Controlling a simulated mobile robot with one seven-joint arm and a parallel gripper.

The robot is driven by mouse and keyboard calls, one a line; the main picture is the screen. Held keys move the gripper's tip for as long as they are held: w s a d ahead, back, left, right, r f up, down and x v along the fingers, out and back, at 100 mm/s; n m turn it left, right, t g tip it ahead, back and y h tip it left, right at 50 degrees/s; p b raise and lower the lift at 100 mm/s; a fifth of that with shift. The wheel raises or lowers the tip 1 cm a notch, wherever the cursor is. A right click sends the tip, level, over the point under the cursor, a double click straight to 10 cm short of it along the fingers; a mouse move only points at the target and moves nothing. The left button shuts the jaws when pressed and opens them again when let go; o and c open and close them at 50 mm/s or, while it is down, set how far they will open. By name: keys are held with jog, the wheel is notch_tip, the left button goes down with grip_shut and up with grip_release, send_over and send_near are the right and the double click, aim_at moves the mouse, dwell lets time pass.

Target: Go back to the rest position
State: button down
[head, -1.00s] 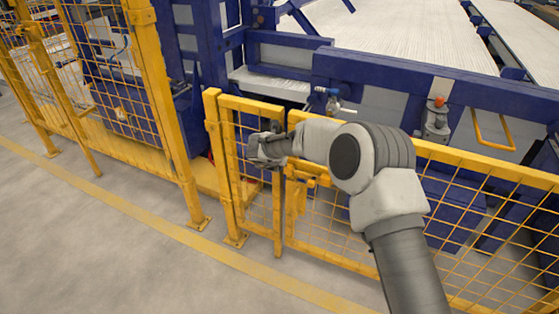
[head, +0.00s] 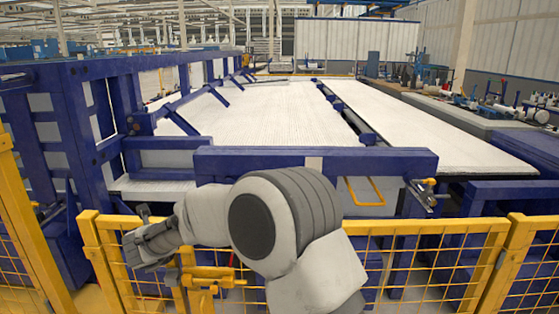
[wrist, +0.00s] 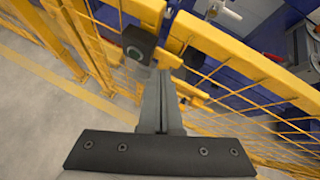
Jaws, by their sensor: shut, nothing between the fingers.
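The fingers point toward the yellow gate frame (wrist: 225,45), near a black block (wrist: 138,45) with a round face. I cannot tell whether the fingertips touch the frame or the block.
A yellow latch bracket (head: 215,277) is on the gate just below my arm. Bare grey floor (wrist: 40,110) shows at left in the wrist view.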

jog(key=d+r+n+t+y, duration=0.1)
jog(key=d+r+n, duration=0.25)
jog(key=r, duration=0.25)
jog(key=d+r+n+y, duration=0.2)
jog(key=r+n, duration=0.2)
jog(key=r, duration=0.2)
jog(key=s+d+r+n, duration=0.5)
jog(key=d+r+n, duration=0.2)
jog(key=d+n, duration=0.35)
jog(key=s+d+f+n+g+h, duration=0.3)
jog(key=s+d+n, duration=0.3)
jog(key=s+d, duration=0.8)
jog(key=s+d+f+n+g+h, duration=0.3)
jog(key=s+d+n, duration=0.4)
jog(key=s+d, duration=0.7)
notch_tip(320, 180, up, 16)
jog(key=w+d+p, duration=0.1)
jog(key=w+p, duration=0.1)
jog(key=p, duration=1.4)
jog(key=shift+w+d+t+p, duration=0.15)
jog(key=shift+w+t+p, duration=0.15)
jog(key=shift+w+p, duration=0.1)
